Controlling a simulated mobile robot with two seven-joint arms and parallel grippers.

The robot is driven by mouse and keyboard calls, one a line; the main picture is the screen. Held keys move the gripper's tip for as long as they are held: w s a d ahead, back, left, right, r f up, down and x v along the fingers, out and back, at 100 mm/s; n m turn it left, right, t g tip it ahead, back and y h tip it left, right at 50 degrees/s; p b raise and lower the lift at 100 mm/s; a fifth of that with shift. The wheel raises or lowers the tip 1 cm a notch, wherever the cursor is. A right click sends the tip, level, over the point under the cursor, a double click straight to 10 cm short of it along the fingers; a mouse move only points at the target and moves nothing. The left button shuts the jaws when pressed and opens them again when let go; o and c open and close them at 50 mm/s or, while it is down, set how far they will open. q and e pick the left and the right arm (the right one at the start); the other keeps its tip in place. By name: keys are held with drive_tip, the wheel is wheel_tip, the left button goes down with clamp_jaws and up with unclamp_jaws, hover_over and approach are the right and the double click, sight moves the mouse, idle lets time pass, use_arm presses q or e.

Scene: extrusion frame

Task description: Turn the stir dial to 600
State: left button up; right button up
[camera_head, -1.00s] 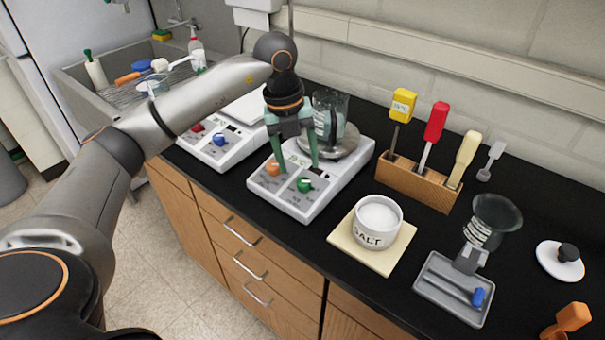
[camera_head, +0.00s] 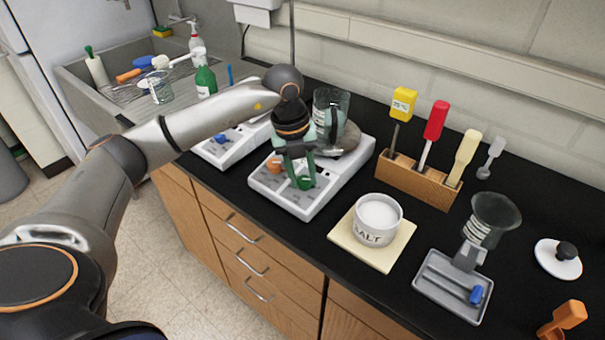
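The near stirring hotplate (camera_head: 288,203) has a white sloped front with an orange dial (camera_head: 274,165) on the left and a green dial (camera_head: 305,183) on the right. The dial labels and the display are too small to read. My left gripper (camera_head: 303,181) points down at the green dial, with a finger on either side of it and a gap between the fingers. I cannot tell whether the fingers touch the dial. A glass beaker (camera_head: 331,105) with pale blue-green liquid stands on the hotplate's round plate. My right gripper is not in view.
A second white device (camera_head: 228,150) with a blue dial stands left, partly behind my arm. A wooden rack (camera_head: 420,180) with coloured-handled tools stands to the right. A salt jar (camera_head: 378,220) sits on a cream tile in front of it. The sink is at the left.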

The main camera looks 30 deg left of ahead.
use_arm(q)
clamp_jaws()
drive_tip(key=shift+m, duration=0.4)
drive_tip(key=m+b, duration=0.1)
drive_tip(key=m, duration=0.3)
drive_tip(key=shift+w+m+y, duration=0.1)
drive_tip(key=shift+m+y, duration=0.2)
drive_tip(key=shift+y, duration=0.1)
drive_tip(key=m+b, duration=0.1)
drive_tip(key=m, duration=0.4)
drive_tip(key=shift+d+y+b, duration=0.15)
drive_tip(key=shift+y+b, duration=0.25)
drive_tip(key=m+b, duration=0.2)
drive_tip(key=m, duration=0.4)
drive_tip(key=shift+m+y, duration=0.3)
drive_tip(key=shift+y, duration=0.1)
drive_tip(key=m+b, duration=0.1)
drive_tip(key=m, duration=0.2)
drive_tip(key=shift+d+t, duration=0.1)
drive_tip(key=shift+t, duration=0.2)
drive_tip(key=shift+m+b, duration=0.7)
drive_tip(key=shift+m, duration=1)
